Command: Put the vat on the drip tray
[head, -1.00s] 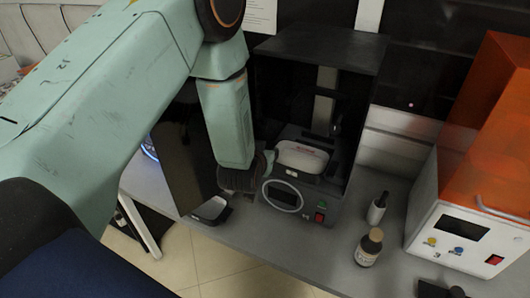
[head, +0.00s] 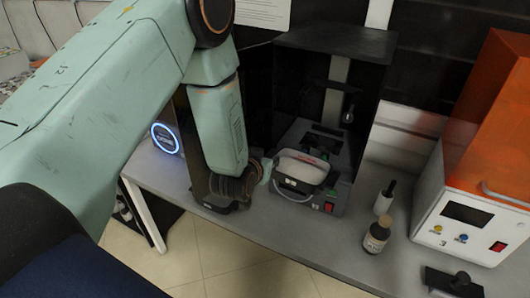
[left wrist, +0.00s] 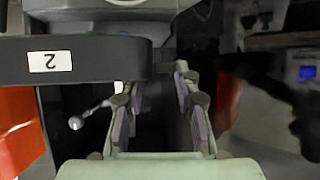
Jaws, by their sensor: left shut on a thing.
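The vat (head: 302,170) is a dark-framed tray with a white inside and a small white label on its front. It is in front of the printer's bed and overlaps the round ring on the printer's front. My left gripper (head: 262,172) is shut on the vat's left end in the head view. In the left wrist view, the vat's dark front (left wrist: 100,62) bears an upside-down "2", and its end lies at my left gripper (left wrist: 160,85). A low dark tray (head: 222,207), apparently the drip tray, stands below my gripper, partly hidden. My right gripper is out of view.
The dark printer (head: 333,190) stands behind the vat. A brown bottle (head: 376,238) and a white bottle (head: 384,198) stand to its right, before an orange-lidded machine (head: 462,220). A black knobbed object (head: 455,282) is at lower right. The bench's front middle is clear.

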